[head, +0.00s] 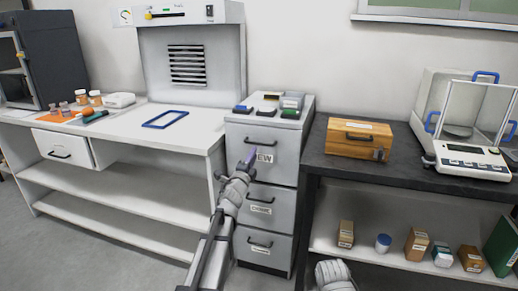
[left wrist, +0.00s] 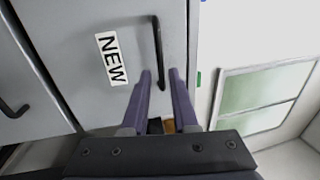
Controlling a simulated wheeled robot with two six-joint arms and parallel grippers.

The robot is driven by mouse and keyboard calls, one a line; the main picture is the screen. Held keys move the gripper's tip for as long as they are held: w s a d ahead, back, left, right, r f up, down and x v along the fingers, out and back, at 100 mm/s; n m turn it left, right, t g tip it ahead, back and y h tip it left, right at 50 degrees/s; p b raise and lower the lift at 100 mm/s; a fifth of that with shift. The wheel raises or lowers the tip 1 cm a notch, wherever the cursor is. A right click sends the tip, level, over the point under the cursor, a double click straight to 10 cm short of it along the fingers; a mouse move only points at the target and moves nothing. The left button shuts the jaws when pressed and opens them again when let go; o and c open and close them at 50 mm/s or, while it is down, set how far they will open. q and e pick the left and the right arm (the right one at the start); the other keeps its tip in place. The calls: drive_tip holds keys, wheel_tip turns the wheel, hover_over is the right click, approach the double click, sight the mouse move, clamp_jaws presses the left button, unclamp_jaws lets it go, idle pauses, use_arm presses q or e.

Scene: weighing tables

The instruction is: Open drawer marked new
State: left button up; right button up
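The drawer marked NEW (head: 290,150) is the top drawer of a grey cabinet and looks shut. Its label (left wrist: 111,58) is plain in the left wrist view and partly covered by my gripper in the head view. Its dark bar handle (head: 262,141) sits above the label; it also shows in the left wrist view (left wrist: 156,40). My left gripper (left wrist: 160,72) is open, with its purple fingers on either side of the handle's end in that view. I cannot tell whether the fingertips reach past the bar. In the head view the left gripper (head: 250,157) is at the drawer front. My right gripper is out of view.
Two more labelled drawers (head: 261,211) lie below. Small devices (head: 268,104) stand on the cabinet top. A white bench (head: 190,140) is at left. A dark table (head: 400,172) with a wooden box (head: 358,139) and a balance (head: 470,158) is at right.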

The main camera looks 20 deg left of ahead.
sight(259, 144)
use_arm(q)
drive_tip(key=w, duration=0.2)
drive_tip(key=w+r+p, duration=0.1)
drive_tip(key=w, duration=0.4)
drive_tip(key=shift+w+d+r, duration=0.15)
drive_tip(key=shift+w+r, duration=0.05)
drive_tip(key=shift+w, duration=0.15)
clamp_jaws()
drive_tip(key=shift+s, duration=0.1)
idle(1.0)
